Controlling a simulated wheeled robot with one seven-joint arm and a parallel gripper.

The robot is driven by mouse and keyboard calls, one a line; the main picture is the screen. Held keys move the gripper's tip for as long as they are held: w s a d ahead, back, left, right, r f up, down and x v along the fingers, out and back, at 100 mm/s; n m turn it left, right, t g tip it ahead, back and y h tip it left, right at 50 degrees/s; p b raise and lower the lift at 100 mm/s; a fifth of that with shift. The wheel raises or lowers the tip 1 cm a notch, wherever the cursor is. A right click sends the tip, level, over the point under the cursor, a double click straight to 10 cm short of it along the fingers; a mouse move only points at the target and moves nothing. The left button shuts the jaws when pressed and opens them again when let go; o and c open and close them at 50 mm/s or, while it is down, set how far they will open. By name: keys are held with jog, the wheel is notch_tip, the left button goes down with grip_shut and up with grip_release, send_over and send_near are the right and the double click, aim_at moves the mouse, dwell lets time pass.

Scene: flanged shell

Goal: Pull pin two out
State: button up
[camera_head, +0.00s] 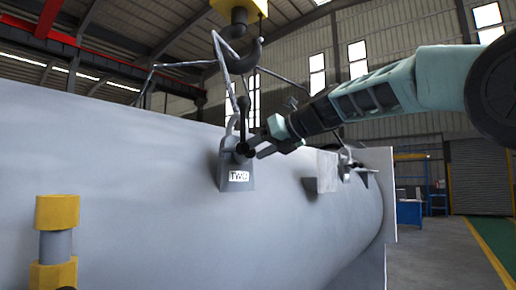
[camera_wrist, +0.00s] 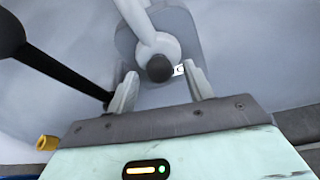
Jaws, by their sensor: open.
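The lug labelled TWO (camera_head: 236,176) stands out from the side of the big grey shell (camera_head: 130,180), with a sling shackle (camera_head: 230,125) rising from it. Pin two (camera_head: 243,150) shows as a dark round end at the lug, and a black bar with a knob (camera_head: 243,106) stands up beside it. In the wrist view the dark pin end (camera_wrist: 160,68) lies between my two fingertips, with the pale shackle behind it. My gripper (camera_head: 256,146) is open around the pin end, with gaps visible on both sides. The pin's shaft inside the lug is hidden.
A crane hook (camera_head: 240,55) under a yellow block (camera_head: 238,10) holds the slings above the lug. The black bar (camera_wrist: 60,72) passes close to the left finger in the wrist view. A plate bracket (camera_head: 320,172) stands to the right, and a yellow-and-grey post (camera_head: 56,243) at the left.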

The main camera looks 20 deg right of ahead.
grip_shut()
jog(key=s+d+b, duration=0.1)
jog(key=s+d, duration=0.5)
jog(key=s, duration=0.3)
dwell(1.6)
